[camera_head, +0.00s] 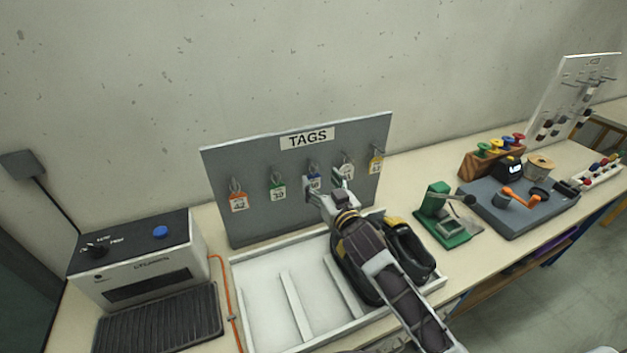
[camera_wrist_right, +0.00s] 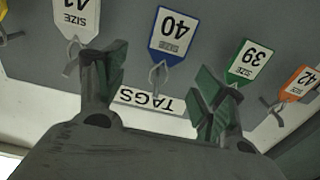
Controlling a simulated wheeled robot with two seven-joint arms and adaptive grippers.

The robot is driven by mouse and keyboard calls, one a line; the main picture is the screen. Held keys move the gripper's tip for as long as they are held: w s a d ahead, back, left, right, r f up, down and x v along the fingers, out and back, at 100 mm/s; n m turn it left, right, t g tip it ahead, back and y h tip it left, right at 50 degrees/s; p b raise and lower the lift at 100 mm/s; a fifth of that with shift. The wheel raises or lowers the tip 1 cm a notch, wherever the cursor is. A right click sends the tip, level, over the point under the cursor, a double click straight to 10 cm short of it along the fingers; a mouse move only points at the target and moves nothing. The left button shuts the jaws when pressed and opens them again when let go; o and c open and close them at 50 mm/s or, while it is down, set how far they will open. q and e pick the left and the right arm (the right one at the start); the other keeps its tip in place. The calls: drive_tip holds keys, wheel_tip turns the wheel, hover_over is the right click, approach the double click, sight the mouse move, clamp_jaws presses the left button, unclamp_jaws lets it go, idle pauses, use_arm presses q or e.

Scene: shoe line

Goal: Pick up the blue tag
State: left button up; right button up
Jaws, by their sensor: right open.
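The blue tag (camera_head: 312,181), marked 40, hangs from a hook in the middle of the grey TAGS board (camera_head: 225,165). In the right wrist view, which looks upside down, the blue tag (camera_wrist_right: 171,38) is in front of and between the spread fingers, apart from them. My right gripper (camera_head: 328,202) is open and empty, just in front of the board by the blue tag, partly covering the tag's lower part in the head view. The open fingers also show in the right wrist view (camera_wrist_right: 158,88). My left gripper is not in view.
A green tag (camera_head: 278,187) and an orange tag (camera_head: 238,202) hang left; a white tag (camera_head: 347,170) and a yellow tag (camera_head: 376,164) hang right. Below stand a white tray (camera_head: 258,308) and dark shoes (camera_head: 411,250). A green press (camera_head: 440,215) is right; a boxy machine (camera_head: 140,260) is left.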

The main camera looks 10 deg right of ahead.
sight(314, 174)
drive_tip(key=shift+w+a+f+p, duration=0.1)
drive_tip(key=shift+w+a+p, duration=0.15)
drive_tip(key=shift+w, duration=0.6)
drive_tip(key=shift+w+a+f+p, duration=0.1)
drive_tip(key=shift+w+a+p, duration=0.15)
drive_tip(key=shift+w, duration=0.55)
drive_tip(key=shift+w+a+p, duration=0.15)
drive_tip(key=shift+w+p, duration=0.1)
drive_tip(key=shift+w, duration=0.6)
drive_tip(key=shift+c, duration=0.3)
drive_tip(key=c, duration=0.8)
